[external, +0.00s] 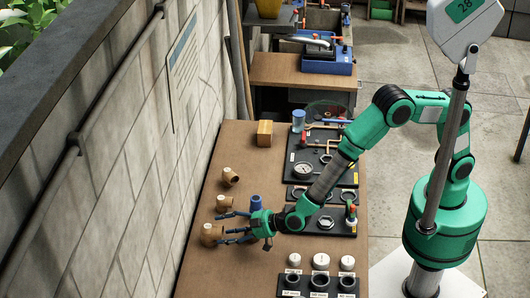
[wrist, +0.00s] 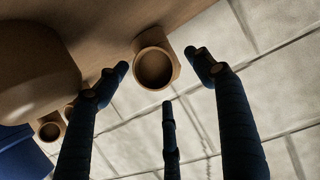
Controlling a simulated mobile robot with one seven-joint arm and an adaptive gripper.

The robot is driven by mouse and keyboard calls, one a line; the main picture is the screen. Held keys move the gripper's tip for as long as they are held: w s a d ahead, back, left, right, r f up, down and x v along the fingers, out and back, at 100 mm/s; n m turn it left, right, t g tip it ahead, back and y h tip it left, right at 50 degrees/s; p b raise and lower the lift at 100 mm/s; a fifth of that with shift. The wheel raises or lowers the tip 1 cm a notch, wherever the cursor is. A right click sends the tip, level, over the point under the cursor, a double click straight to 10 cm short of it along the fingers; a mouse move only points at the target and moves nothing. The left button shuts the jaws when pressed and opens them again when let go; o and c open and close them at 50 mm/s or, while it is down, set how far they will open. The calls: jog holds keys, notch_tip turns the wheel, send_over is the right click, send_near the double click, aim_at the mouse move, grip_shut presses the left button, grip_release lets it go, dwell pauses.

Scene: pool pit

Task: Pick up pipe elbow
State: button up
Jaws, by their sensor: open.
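Three brown pipe elbows stand on the brown bench near the wall in the external view: a front one (external: 211,235), a middle one (external: 222,204) and a far one (external: 230,176). My gripper (external: 222,228) is open and empty, pointing at the wall, its dark fingers spread by the front elbow. In the wrist view, one elbow's round opening (wrist: 154,68) lies ahead, between the tips of my spread fingers (wrist: 163,75). I cannot tell whether any finger touches it. A large brown rounded piece (wrist: 35,70) fills the left, with another small opening (wrist: 50,128) below.
A blue cylinder (external: 256,202) stands just behind my gripper. A wooden block (external: 264,133) sits farther back. Black boards with pipes and a gauge (external: 303,170) line the bench's right side. White-capped fittings (external: 320,261) stand at the front right. The stone wall (external: 130,150) borders the left.

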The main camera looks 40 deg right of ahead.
jog(key=shift+x, duration=1.25)
jog(key=shift+c, duration=0.3)
jog(key=c, duration=1.1)
